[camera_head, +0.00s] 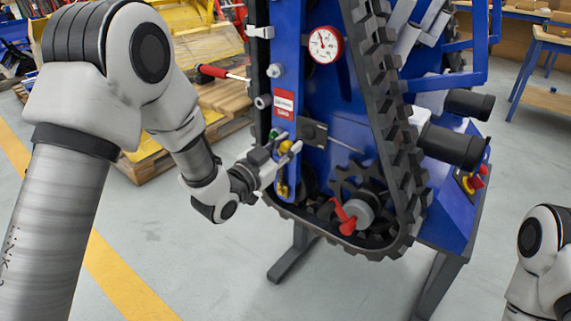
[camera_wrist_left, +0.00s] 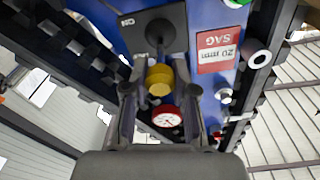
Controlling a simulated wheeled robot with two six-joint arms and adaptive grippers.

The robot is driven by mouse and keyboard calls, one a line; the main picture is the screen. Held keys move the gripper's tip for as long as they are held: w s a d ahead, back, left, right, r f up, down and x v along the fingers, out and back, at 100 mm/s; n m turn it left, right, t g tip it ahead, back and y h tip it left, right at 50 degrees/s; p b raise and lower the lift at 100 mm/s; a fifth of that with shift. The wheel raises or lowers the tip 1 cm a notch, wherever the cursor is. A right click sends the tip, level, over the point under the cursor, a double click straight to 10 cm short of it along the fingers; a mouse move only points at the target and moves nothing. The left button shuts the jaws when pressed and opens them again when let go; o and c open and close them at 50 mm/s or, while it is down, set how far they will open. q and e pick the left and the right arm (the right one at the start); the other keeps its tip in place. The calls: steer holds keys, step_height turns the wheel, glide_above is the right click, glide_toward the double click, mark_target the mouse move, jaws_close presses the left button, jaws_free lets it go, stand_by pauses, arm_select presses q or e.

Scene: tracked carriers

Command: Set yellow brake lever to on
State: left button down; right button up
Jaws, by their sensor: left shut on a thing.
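The yellow brake lever's round knob (camera_head: 286,147) shows at the blue machine's front, by my left gripper (camera_head: 283,154). In the left wrist view the yellow knob (camera_wrist_left: 159,80) sits between the two fingers of the left gripper (camera_wrist_left: 157,95), which is shut on it. A dark lever stem runs from the knob to a dark plate (camera_wrist_left: 150,30) on the blue panel. My right gripper is out of view; only part of the right arm shows at the lower right edge.
A black toothed track (camera_head: 388,110) loops around the blue machine. A red-handled lever (camera_head: 350,217) is low on it, a red-rimmed gauge (camera_head: 325,45) high. A red label (camera_head: 284,103) and green knob (camera_head: 274,133) are near my gripper. Pallets (camera_head: 165,150) stand behind; floor in front is clear.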

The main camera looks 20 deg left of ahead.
arm_select(q)
step_height(320, 180, down, 2)
steer(key=shift+f+t+h+b, duration=0.1)
steer(key=shift+t+h+b, duration=0.2)
steer(key=shift+t+b, duration=0.55)
steer(key=shift+f+g+b, duration=0.15)
steer(key=shift+g+b, duration=0.1)
steer(key=shift+b, duration=0.15)
steer(key=shift+w+d+f+b, duration=0.1)
steer(key=shift+w+f+b, duration=0.1)
steer(key=shift+f, duration=0.4)
steer(key=shift+w+d+f+b, duration=0.1)
steer(key=shift+f+b, duration=0.05)
steer(key=shift+f, duration=0.4)
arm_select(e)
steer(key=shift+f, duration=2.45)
arm_select(q)
steer(key=c, duration=1)
jaws_free()
steer(key=shift+f, duration=0.1)
steer(key=shift+c, duration=0.2)
steer(key=shift+o, duration=0.6)
steer(key=shift+w, duration=0.1)
